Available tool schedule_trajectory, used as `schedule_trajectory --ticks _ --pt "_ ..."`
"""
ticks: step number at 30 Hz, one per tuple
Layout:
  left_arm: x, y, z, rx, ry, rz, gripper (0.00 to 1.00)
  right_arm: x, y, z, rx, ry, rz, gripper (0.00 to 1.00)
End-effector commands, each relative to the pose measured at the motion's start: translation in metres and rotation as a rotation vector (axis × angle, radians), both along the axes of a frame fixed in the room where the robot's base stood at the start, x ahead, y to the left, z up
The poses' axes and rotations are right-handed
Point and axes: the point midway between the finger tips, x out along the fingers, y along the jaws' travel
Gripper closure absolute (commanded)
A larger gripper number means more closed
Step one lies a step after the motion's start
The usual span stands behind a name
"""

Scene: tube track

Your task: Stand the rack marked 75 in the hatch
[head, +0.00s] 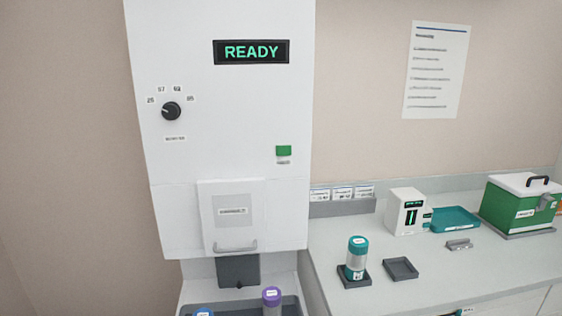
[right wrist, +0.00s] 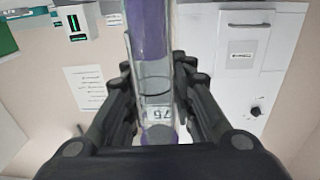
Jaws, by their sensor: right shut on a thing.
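My right gripper (right wrist: 157,95) is shut on a clear tube-shaped carrier (right wrist: 154,85) with purple ends in the right wrist view. Its small label appears upside down and seems to read 75. The white machine (head: 220,120) fills the middle of the head view. Its front has a panel with a handle (head: 229,218), which looks closed; it also shows upside down in the right wrist view (right wrist: 247,45). A purple-capped carrier (head: 271,297) shows at the head view's bottom edge; I cannot tell whether it is the held one. My left gripper is out of view.
A grey tray (head: 293,304) below the machine is cut off, with a blue-topped item (head: 204,313) there. On the right counter a teal-capped carrier (head: 357,258) stands on a dark base, beside an empty dark holder (head: 401,268), a white reader (head: 407,212) and a green box (head: 518,207).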

Motion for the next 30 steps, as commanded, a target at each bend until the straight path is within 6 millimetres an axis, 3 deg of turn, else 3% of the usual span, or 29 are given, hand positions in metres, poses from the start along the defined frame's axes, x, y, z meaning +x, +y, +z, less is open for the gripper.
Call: schedule_trajectory --ticks 1,6,12,30 --pt "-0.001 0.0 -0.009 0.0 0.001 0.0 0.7 -0.018 0.004 -0.007 0.005 0.004 -0.013 1.0" --pt "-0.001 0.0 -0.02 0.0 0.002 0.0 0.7 -0.06 0.008 -0.005 0.002 0.003 -0.059 1.0" --pt "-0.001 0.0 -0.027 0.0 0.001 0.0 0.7 -0.086 0.007 0.002 -0.001 0.0 -0.099 1.0" --pt "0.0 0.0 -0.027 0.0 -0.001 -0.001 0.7 -0.091 0.006 0.005 -0.001 -0.001 -0.108 1.0"
